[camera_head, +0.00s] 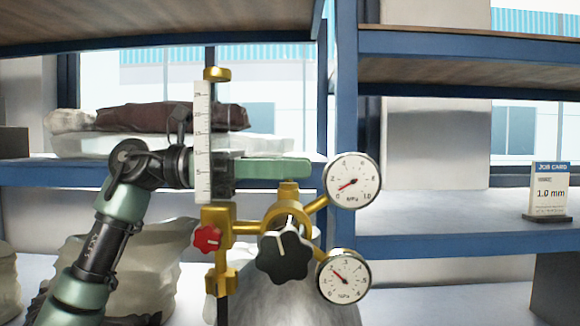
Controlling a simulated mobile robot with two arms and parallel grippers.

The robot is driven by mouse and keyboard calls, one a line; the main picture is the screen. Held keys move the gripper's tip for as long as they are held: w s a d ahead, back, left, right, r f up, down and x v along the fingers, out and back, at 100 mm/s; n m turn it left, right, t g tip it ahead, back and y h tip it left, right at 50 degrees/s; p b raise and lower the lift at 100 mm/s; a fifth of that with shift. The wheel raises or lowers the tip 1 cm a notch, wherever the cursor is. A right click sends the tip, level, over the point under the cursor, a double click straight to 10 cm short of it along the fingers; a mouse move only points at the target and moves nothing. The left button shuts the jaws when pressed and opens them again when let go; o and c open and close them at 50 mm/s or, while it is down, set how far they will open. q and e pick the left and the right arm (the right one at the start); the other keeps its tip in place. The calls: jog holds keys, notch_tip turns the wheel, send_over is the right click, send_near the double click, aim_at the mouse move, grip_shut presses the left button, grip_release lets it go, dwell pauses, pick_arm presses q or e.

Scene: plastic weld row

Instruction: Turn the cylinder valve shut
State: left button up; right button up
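A brass valve and regulator assembly (218,283) stands at centre, on top of a grey cylinder (275,302). A black lobed knob (283,257) with a pale pointer line is on its front, and a small red knob (207,239) is to its left. My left gripper (290,168) reaches in from the left, behind the upright white scale. A flat green piece at its end lies over a short brass stem (288,188). I cannot tell whether it touches, or whether a valve handle is hidden there. The finger gap is not visible. My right gripper is not in view.
Two round gauges, upper (353,181) and lower (343,276), stick out right of the assembly. The white scale (202,140) stands upright before my wrist. Blue-edged shelves (440,245) surround the area. Sacks (165,117) lie behind. A job card (550,190) stands at right.

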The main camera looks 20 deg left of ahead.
pick_arm(q)
jog(key=m+g+p, duration=0.1)
jog(key=g+p, duration=0.1)
jog(key=m+g+p, duration=0.1)
jog(key=g+p, duration=0.1)
jog(key=m+g+p, duration=0.1)
jog(key=g+p, duration=0.1)
jog(key=shift+r+m, duration=0.3)
jog(key=shift+r, duration=0.05)
jog(key=shift+f+m+g+p, duration=0.2)
jog(key=shift+m+g+p, duration=0.1)
jog(key=shift+m+g, duration=0.15)
jog(key=shift+f, duration=0.1)
jog(key=o, duration=1.4)
jog(key=shift+c, duration=0.2)
